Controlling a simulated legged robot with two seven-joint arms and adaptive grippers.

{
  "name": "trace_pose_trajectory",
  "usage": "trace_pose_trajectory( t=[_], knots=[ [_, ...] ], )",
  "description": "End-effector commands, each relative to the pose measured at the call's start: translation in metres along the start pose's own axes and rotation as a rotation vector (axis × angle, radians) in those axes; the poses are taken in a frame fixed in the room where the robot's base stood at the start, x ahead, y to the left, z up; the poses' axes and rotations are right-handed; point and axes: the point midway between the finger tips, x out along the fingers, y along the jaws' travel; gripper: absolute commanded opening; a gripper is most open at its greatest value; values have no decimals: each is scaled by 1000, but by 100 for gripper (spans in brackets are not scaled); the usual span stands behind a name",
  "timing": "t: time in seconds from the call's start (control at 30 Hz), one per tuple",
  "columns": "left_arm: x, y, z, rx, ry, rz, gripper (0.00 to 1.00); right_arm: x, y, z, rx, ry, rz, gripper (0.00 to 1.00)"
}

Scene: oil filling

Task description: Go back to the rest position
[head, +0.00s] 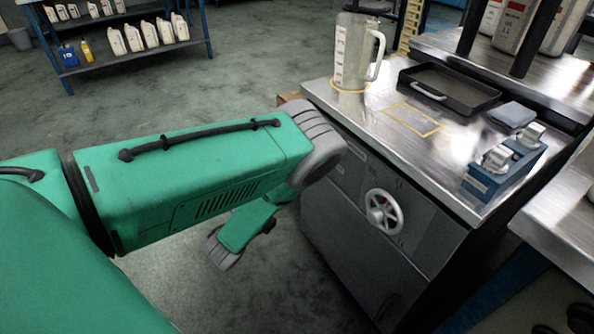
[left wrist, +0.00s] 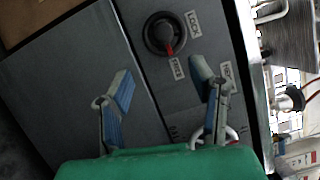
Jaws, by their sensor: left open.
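My left gripper (left wrist: 163,80) shows in the left wrist view with its two blue-grey fingers spread apart and nothing between them. It faces the dark front of a cabinet (left wrist: 75,75); I see no clear contact with it. A round black knob (left wrist: 165,34) with a red pointer sits beyond the fingertips, beside small printed labels. In the head view my green left arm comes in from the left, toward the same cabinet (head: 340,220), and its gripper cannot be made out there. My right gripper is in neither view.
The metal worktop (head: 455,150) holds a clear measuring jug (head: 352,55), a black tray (head: 450,88) and a blue fixture (head: 504,163). A pale handwheel (head: 384,211) sticks out of the cabinet front. A shelf of bottles (head: 130,45) stands far left; floor between is open.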

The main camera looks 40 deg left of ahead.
Motion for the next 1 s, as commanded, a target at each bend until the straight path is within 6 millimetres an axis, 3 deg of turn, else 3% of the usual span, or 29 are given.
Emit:
trace_pose_trajectory(
  t=[0.27,0.43,0.57,0.7,0.83,1.0],
  knots=[
    [0,0,1,-18,-7,17,50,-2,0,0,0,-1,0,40],
    [-20,6,12,-271,-115,259,50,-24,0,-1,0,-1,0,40],
    [-72,13,5,-654,-325,599,50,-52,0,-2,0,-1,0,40],
    [-157,-2,-29,-1028,-631,956,50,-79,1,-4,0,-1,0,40],
    [-221,-30,-58,-1210,-878,1178,50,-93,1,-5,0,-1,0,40],
    [-264,-53,-76,-1287,-1056,1313,50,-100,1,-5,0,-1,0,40]
  ],
)
